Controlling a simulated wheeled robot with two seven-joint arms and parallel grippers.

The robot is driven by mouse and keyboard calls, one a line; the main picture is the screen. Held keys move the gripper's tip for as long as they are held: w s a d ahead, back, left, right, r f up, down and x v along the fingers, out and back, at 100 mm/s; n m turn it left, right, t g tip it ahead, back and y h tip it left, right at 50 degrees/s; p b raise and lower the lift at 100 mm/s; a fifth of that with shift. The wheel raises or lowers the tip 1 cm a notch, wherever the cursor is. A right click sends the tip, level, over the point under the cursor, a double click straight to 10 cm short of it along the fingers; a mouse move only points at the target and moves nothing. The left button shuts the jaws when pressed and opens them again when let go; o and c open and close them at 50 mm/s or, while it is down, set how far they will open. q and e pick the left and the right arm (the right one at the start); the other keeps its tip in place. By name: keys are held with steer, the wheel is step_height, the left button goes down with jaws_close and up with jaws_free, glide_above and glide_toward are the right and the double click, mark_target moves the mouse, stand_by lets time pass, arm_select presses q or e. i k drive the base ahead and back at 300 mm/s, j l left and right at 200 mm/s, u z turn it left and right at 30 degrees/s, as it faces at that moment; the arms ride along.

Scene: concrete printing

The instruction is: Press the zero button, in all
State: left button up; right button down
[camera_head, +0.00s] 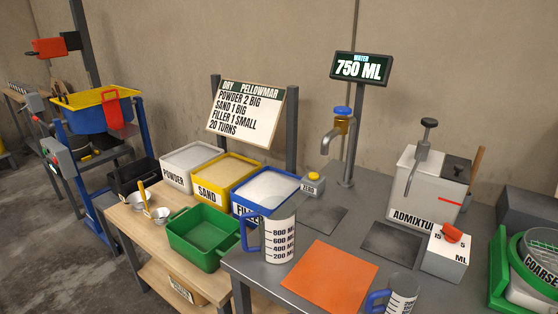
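The zero button is a yellow knob on a small grey box (313,184) labelled ZERO. The box stands near the back left of the grey table, just right of the blue filler bin and left of the water tap (340,140). Nothing covers or touches the button. The water display (361,69) on a post above the tap reads 750 ML. Neither of my grippers is in view.
A clear jug (280,240) with a blue handle stands in front of the zero box, beside an orange mat (328,277). A smaller jug (402,295) is at the front edge. The admixture dispenser (424,185) and its dial box (446,255) stand right.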

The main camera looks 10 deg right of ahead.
mark_target(312, 176)
steer(key=i+j, duration=0.3)
steer(key=j, duration=0.15)
steer(key=i+j, duration=0.65)
steer(key=j, duration=0.25)
steer(key=i+j+z, duration=0.1)
steer(key=i+j, duration=0.2)
steer(key=j, duration=0.1)
